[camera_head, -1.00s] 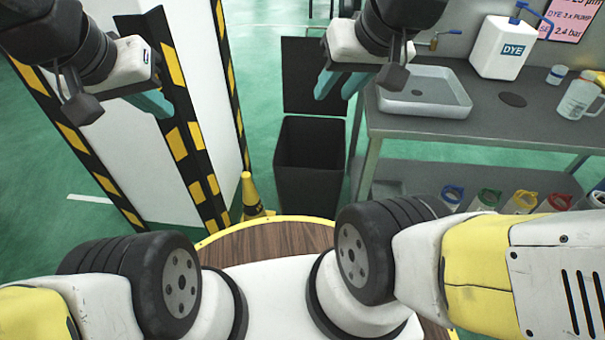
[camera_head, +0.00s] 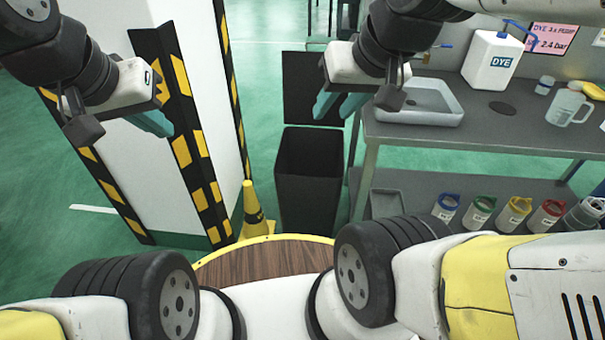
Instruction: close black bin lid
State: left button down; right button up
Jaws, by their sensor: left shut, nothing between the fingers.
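The black bin (camera_head: 308,195) stands on the green floor ahead of my base, near the middle of the head view. Its top is open. Its black lid (camera_head: 300,88) stands upright at the bin's back edge. My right gripper (camera_head: 338,104) hangs above and in front of the lid's right side in the picture, its two teal fingers apart with nothing seen between them. It covers part of the lid, and I cannot tell its distance from it. My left gripper (camera_head: 152,122) is farther left, in front of the striped pillar, with its teal fingers shut and empty.
A white pillar with black-and-yellow corners (camera_head: 183,150) stands left of the bin, with a yellow cone (camera_head: 256,212) between. A grey workbench (camera_head: 470,135) stands close on the right, holding a tray (camera_head: 420,103) and a dye container (camera_head: 492,62). Several bottles stand on its lower shelf.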

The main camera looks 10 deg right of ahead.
aim_at(302, 82)
jog(key=i+l, duration=0.15)
jog(key=i, duration=0.35)
jog(key=i+l, duration=0.2)
jog(key=i, duration=0.35)
jog(key=i+l, duration=0.15)
jog(key=i, duration=0.35)
